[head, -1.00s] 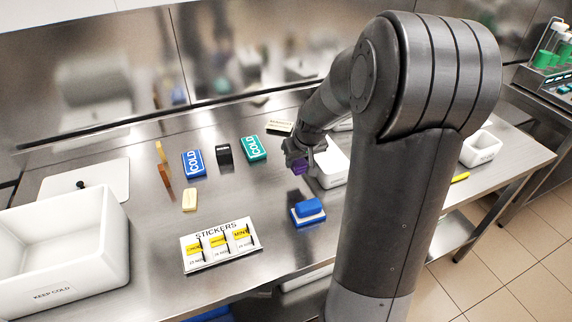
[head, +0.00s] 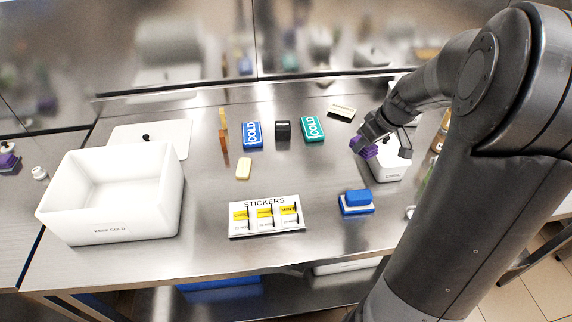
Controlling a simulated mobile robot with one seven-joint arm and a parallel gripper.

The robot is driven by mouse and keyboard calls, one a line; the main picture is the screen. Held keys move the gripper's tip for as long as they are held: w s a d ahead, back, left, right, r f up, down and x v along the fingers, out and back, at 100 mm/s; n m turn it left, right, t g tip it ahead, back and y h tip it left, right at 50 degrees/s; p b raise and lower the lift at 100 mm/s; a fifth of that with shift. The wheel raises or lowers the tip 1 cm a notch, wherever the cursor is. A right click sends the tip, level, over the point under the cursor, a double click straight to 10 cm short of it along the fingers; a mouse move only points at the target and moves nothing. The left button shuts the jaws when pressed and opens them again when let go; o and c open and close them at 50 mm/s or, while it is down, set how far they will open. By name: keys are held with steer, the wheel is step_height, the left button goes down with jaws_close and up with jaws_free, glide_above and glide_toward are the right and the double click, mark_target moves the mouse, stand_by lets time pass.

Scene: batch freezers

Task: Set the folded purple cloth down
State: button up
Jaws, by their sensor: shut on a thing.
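The folded purple cloth (head: 364,149) is a small dark purple bundle held in my gripper (head: 362,143). My gripper is shut on it, above the steel counter (head: 210,215) at the right. The cloth shows just left of a small white container (head: 391,166). I cannot tell how high the cloth is above the counter. The rest of the cloth is hidden by the fingers.
A large white KEEP COLD tub (head: 68,205) stands at the left, its lid (head: 172,140) behind it. A stickers board (head: 238,228), a blue block (head: 357,198) and blue (head: 251,135) and green (head: 312,128) COLD packs lie on the counter. Bare steel lies between them.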

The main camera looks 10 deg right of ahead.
steer(key=w+a+f+n+g+y, duration=0.1)
steer(key=w+a+f+n, duration=0.1)
steer(key=a+n, duration=0.2)
steer(key=w+a+f+n+g, duration=0.1)
steer(key=w+a+f+n, duration=0.1)
steer(key=a, duration=0.8)
steer(key=w+a+f+n+g+y, duration=0.1)
steer(key=w+a+f+n+g, duration=0.1)
steer(key=w+a+n, duration=0.2)
steer(key=shift+w+a+f+n+y, duration=0.1)
steer(key=shift+a+f+n+y, duration=0.05)
steer(key=shift+a+n, duration=0.55)
steer(key=shift+a+f+n+y, duration=0.1)
steer(key=shift+a+n+y, duration=0.05)
steer(key=shift+a+n, duration=0.55)
steer(key=shift+f, duration=2)
steer(key=o, duration=1)
steer(key=shift+f, duration=0.15)
